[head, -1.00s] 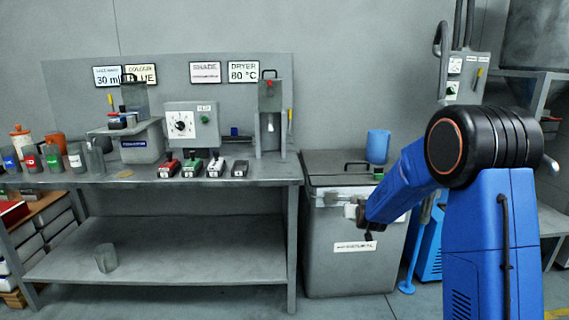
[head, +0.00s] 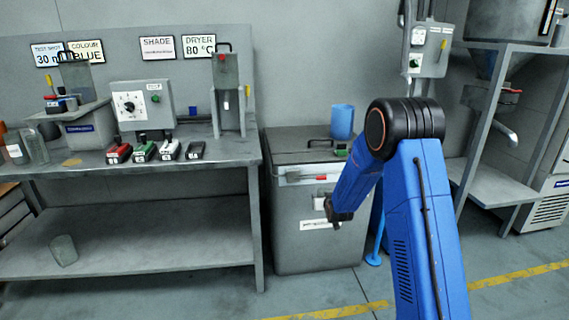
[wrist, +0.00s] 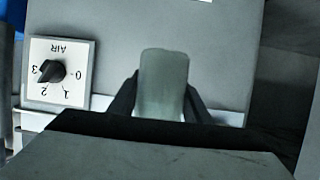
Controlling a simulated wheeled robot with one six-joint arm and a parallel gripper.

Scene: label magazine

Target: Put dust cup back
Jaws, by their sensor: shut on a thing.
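My gripper (head: 338,212) is in front of the grey bin-like cabinet in the head view, low beside its right part. What it holds is too small to make out there. In the wrist view the dark fingers (wrist: 163,95) are shut on a pale grey-green, smooth piece with a rounded end, which I take to be the dust cup (wrist: 163,75). Behind it is a light grey panel with an AIR dial (wrist: 58,72), upside down in this view. The rest of the held piece is hidden by the gripper body.
The grey cabinet (head: 295,240) has a blue cup (head: 341,122) on its top. The workbench (head: 215,150) on the left carries a dial box (head: 142,106) and several small coloured units. A clear cup (head: 63,250) lies tilted on its lower shelf. A metal stand (head: 495,185) is right.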

